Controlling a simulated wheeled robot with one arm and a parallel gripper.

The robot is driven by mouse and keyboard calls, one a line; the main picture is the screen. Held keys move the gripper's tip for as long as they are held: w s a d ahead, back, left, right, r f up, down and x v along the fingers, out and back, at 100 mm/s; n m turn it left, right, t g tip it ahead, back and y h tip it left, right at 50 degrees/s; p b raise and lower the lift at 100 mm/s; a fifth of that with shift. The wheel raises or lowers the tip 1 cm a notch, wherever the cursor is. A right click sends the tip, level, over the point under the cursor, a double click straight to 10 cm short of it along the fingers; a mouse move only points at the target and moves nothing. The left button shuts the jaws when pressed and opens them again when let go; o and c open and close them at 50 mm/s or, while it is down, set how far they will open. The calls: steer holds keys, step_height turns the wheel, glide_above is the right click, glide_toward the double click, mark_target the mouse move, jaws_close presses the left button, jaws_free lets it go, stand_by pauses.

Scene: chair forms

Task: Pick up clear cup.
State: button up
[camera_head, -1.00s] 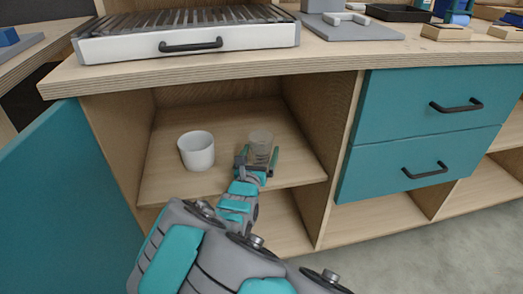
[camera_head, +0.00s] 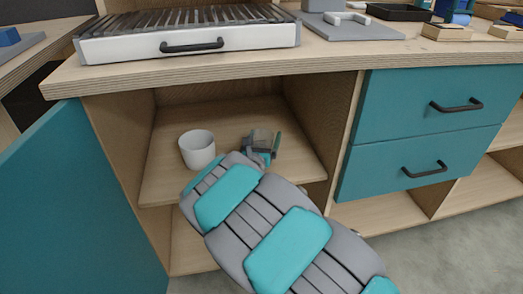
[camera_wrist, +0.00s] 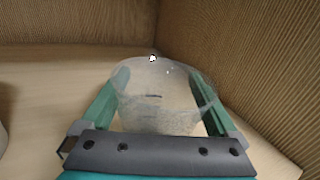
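The clear cup (camera_wrist: 160,95) stands upright on the cabinet shelf, near the inner corner in the wrist view. My gripper (camera_wrist: 161,78) is open, with one green finger on each side of the cup. The fingers reach along the cup's sides, and small gaps seem to show beside its narrower lower part. In the head view the clear cup (camera_head: 263,136) is small and partly hidden behind my gripper (camera_head: 262,146) and wrist.
A white cup (camera_head: 197,149) stands on the shelf (camera_head: 163,183) just left of my gripper. The cabinet's side walls and countertop (camera_head: 230,68) enclose the space. An open teal door (camera_head: 80,200) is at left, and teal drawers (camera_head: 420,130) are at right.

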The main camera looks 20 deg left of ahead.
steer(key=c, duration=0.7)
